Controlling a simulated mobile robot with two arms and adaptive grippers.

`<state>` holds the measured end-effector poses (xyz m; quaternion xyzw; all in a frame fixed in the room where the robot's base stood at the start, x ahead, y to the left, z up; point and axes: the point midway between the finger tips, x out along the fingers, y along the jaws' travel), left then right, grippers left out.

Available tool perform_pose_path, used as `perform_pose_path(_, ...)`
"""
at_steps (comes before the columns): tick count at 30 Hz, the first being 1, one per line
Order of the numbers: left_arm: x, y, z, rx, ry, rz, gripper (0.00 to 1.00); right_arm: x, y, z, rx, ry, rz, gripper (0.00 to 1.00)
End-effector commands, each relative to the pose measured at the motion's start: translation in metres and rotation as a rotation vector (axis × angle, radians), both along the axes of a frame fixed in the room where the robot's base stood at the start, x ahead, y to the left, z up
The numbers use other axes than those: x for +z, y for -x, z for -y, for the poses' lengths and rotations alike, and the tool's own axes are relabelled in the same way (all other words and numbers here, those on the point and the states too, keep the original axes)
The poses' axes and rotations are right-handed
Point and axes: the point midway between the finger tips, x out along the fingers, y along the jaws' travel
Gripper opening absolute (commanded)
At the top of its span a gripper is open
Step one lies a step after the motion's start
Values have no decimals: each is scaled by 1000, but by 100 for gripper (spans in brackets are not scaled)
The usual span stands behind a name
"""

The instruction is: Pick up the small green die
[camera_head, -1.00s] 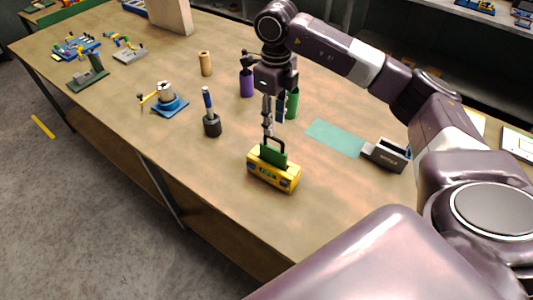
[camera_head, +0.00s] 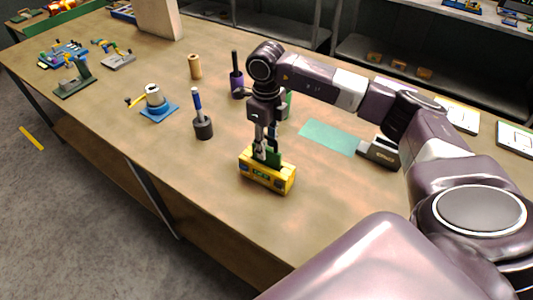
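The small green die (camera_head: 275,158) stands upright in the yellow box (camera_head: 266,178) near the table's front edge. My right gripper (camera_head: 267,150) points straight down at the die, with its fingers at the height of the die's upper part. The fingers show a gap between them and look open. They hide part of the die, and I cannot tell whether they touch it. My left gripper is not in view.
A dark holder with a blue-handled tool (camera_head: 202,125) stands left of the box. A green mat (camera_head: 328,137) and a grey holder (camera_head: 380,153) lie to the right. The table in front of the mat is clear.

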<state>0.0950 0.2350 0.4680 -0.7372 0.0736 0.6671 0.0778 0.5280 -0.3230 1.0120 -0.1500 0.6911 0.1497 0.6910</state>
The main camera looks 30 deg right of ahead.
Motion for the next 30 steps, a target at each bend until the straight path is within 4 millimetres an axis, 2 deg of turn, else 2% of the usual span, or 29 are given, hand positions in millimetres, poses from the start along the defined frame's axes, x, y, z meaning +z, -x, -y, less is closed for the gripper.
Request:
perform_pose_path(1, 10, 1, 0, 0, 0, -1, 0, -3, 1, 0, -1, -1, -5, 32)
perform_pose_path(6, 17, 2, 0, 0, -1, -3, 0, -25, 0, 1, 0, -1, -3, 32)
perform_pose_path(14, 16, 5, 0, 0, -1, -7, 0, -32, -1, 1, 0, 0, 0, 32)
perform_pose_path(15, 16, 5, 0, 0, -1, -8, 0, -32, -1, 1, 0, 0, 0, 31)
perform_pose_path(24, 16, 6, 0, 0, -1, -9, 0, -31, -1, 1, 0, 0, 0, 0)
perform_pose_path(30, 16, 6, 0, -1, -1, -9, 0, -31, -1, 1, 0, 0, 1, 0)
